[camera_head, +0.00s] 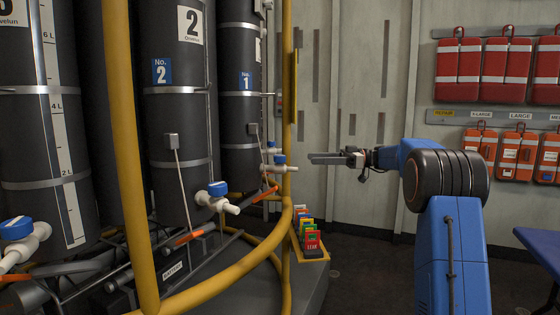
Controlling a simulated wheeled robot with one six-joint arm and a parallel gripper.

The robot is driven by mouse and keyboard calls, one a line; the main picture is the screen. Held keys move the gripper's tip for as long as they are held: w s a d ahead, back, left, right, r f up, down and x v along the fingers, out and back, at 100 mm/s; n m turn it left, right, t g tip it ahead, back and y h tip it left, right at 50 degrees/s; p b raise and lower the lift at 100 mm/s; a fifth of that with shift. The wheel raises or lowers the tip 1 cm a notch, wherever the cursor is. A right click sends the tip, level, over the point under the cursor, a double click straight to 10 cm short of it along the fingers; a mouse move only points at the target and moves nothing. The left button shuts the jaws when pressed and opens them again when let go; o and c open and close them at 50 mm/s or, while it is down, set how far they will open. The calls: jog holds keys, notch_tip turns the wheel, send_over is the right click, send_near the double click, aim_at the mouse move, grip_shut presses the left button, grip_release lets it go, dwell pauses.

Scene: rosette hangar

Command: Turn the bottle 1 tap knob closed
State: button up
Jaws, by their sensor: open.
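The bottle 1 cylinder (241,112) is dark, with a blue "No. 1" label, and stands left of the yellow post. A white tap with a blue knob (280,159) sticks out low at its right side and seems to be its tap. A second, smaller blue-knobbed tap (271,145) shows just above and behind it. My gripper (312,158) comes in from the right, level and open, with nothing seen between its fingers. Its tips are a short way right of the nearer knob, with a gap in the picture. The depth between them is hard to tell.
Yellow rails (118,130) curve in front of the bottles. The bottle 2 tap (213,189) is nearer, at lower left. A rack of coloured tags (313,254) stands below my gripper. Red bags (483,70) hang on the right wall. A blue table edge (543,250) is at lower right.

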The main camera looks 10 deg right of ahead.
aim_at(280, 159)
jog(key=a, duration=0.4)
jog(key=w+a, duration=0.1)
jog(key=a, duration=0.4)
jog(key=w+a, duration=0.1)
jog(key=a, duration=0.3)
jog(key=shift+w+a, duration=0.2)
jog(key=shift+a, duration=0.05)
jog(key=shift+c, duration=0.6)
jog(key=c, duration=0.9)
